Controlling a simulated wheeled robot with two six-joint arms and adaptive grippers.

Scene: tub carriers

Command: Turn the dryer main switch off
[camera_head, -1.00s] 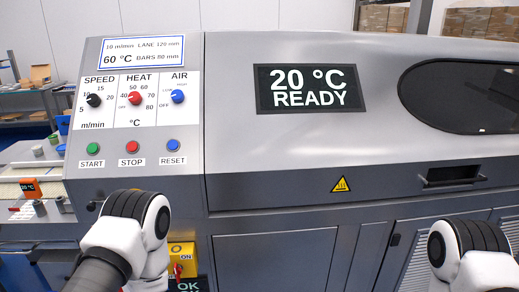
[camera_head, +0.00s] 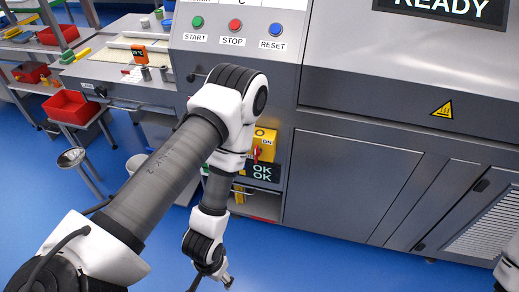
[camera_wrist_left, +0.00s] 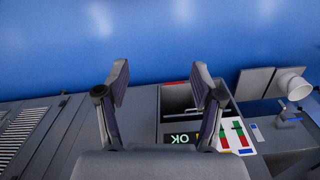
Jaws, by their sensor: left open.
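The dryer main switch is a yellow box (camera_head: 264,137) with a red handle (camera_head: 257,154) on the front of the dryer. The letters ON show beside the handle, which looks roughly upright. My left forearm partly covers the box's left side. My left gripper (camera_head: 226,281) hangs low in front of the dryer, below the switch and apart from it. In the left wrist view its two fingers (camera_wrist_left: 160,82) are spread with nothing between them. The switch cannot be made out in that view. My right gripper is not in view.
A dark OK display (camera_head: 262,172) sits just under the switch; it also shows upside down in the wrist view (camera_wrist_left: 182,138). START, STOP and RESET buttons (camera_head: 235,25) are above. Red bins (camera_head: 70,106) stand at the left. The blue floor (camera_head: 330,265) in front is clear.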

